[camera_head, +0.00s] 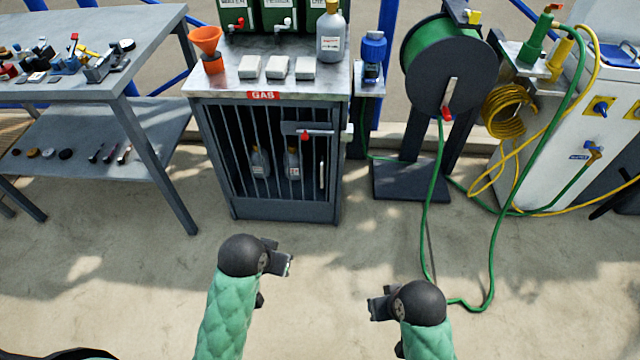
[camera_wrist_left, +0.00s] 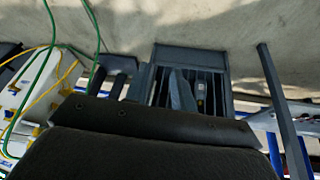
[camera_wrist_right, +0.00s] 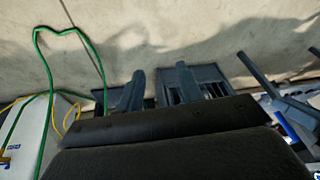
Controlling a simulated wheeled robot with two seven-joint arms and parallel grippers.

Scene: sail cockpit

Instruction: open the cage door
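The gas cage (camera_head: 212,150) stands at the centre of the head view, under a metal top with a red GAS label. Its barred door (camera_head: 283,203) looks closed. A horizontal latch bar with a red knob (camera_head: 305,136) crosses the upper right of the door, and a pale vertical handle (camera_head: 322,175) is below it. Grey bottles (camera_head: 260,162) show behind the bars. The cage also appears in the left wrist view (camera_wrist_left: 218,58). My left gripper (camera_head: 284,262) and right gripper (camera_head: 375,302) are in front of the cage, apart from it; both look open and empty.
A grey workbench (camera_head: 75,95) with tools stands left of the cage. A hose reel (camera_head: 452,75) stands to the right, and its green hose (camera_head: 424,230) loops over the floor near my right gripper. The floor directly before the cage is clear.

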